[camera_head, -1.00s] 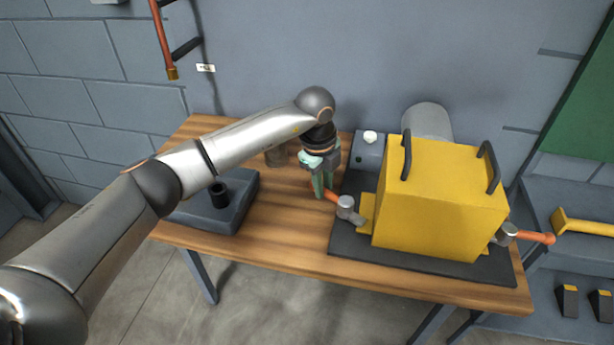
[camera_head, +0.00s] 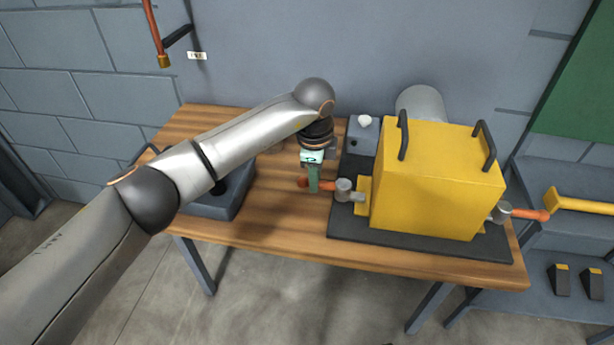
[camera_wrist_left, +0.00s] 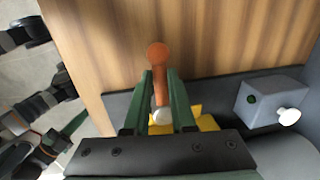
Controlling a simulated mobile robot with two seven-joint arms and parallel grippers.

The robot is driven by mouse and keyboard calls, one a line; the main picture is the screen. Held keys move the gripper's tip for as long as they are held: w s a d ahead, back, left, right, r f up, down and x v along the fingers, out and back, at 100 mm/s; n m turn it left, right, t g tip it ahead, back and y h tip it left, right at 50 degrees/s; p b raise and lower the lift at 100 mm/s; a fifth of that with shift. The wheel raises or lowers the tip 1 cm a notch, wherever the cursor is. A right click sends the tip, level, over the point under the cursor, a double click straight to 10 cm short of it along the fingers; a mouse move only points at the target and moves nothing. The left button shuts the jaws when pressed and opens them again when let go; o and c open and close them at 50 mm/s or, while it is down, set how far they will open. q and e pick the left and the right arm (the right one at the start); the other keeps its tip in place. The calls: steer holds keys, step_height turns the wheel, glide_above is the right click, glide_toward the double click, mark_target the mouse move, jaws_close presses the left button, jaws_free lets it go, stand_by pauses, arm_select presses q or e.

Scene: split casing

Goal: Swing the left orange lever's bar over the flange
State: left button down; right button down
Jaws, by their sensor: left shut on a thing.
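The left orange lever (camera_head: 327,186) is at the casing's left side. Its orange handle points left from a grey pivot (camera_head: 344,189), and its short grey bar (camera_head: 357,196) points right, at the yellow flange (camera_head: 363,186). I cannot tell how fully the bar lies over the flange. My left gripper (camera_head: 313,187) is shut around the handle. In the left wrist view, the handle's rounded end (camera_wrist_left: 158,52) sticks out past the green fingers (camera_wrist_left: 160,90), with part of the flange (camera_wrist_left: 206,122) behind. Dark and green parts at that view's left may be my right gripper.
The yellow casing (camera_head: 440,185) with two black handles stands on a dark base plate (camera_head: 400,244). A second orange lever (camera_head: 528,214) is at its right. A grey box with a white knob (camera_head: 364,122) stands behind the left lever. A grey tray (camera_head: 205,208) lies left.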

arm_select(q)
steer(key=c, duration=0.8)
jaws_free()
steer(key=shift+o, duration=0.2)
step_height(320, 180, up, 12)
steer(key=s, duration=0.2)
steer(key=shift+r, duration=0.25)
steer(key=shift+a, duration=0.1)
